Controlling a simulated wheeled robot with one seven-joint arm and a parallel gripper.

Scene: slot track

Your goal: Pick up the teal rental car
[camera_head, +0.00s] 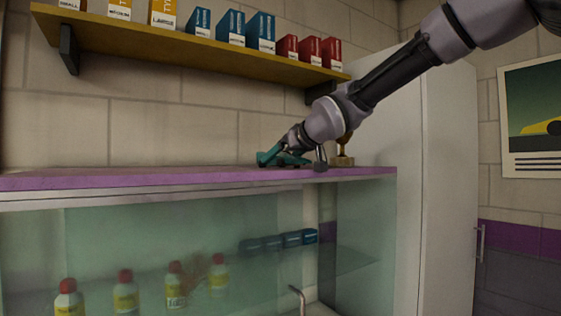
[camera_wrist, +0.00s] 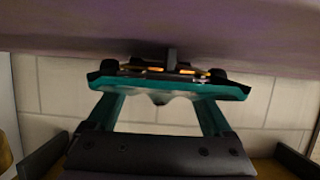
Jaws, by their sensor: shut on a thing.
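The teal rental car (camera_head: 266,157) is at the top of the counter, near its back right part. In the wrist view the car (camera_wrist: 165,87) is low and wide, with dark wheels and small orange lights. My gripper (camera_head: 284,156) reaches down from the right and is shut on the car. In the wrist view its two teal fingers meet the car's near side. I cannot tell whether the car touches the purple countertop (camera_head: 130,179) or is just above it.
A gold trophy-like object (camera_head: 343,160) stands close behind my wrist. A yellow shelf (camera_head: 150,36) with several boxes hangs above. Glass below the counter shows several bottles (camera_head: 125,295). A tall white cabinet (camera_head: 450,170) is at right. The countertop's left is clear.

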